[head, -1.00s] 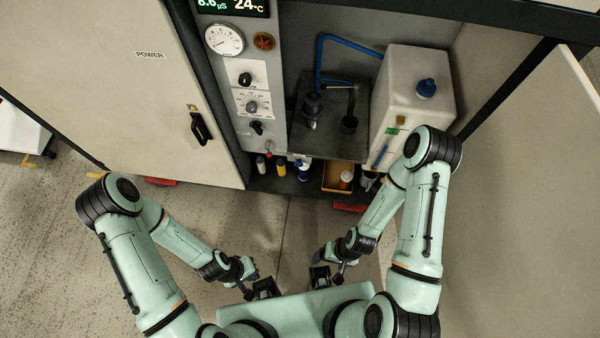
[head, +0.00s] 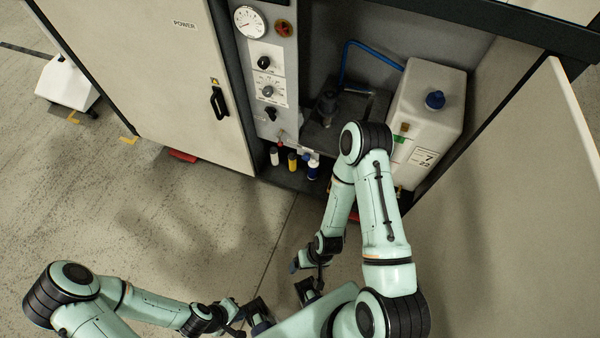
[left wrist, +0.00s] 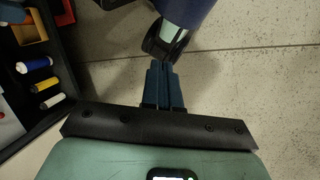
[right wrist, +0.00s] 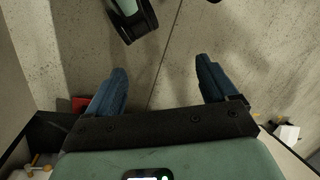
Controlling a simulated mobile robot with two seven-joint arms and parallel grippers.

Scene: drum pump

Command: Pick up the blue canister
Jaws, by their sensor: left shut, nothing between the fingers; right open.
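The blue canister (head: 313,170) has a white cap and stands on the low shelf at the bottom of the open cabinet, in the head view just left of my right arm. It also shows in the left wrist view (left wrist: 35,62), at the left edge. My left gripper (head: 232,306) is low in the head view, well short of the shelf. In the left wrist view its fingers (left wrist: 163,66) are shut together and empty, over bare floor. My right gripper (head: 299,262) is nearer the cabinet but apart from the canister. In the right wrist view its fingers (right wrist: 160,70) are spread and empty.
A yellow bottle (head: 292,162) and a white bottle (head: 275,156) stand left of the canister. An orange bin (left wrist: 28,28) is beyond it in the left wrist view. A large white tank (head: 428,100) and an open door panel (head: 510,190) lie right. The floor (head: 190,230) in front is clear.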

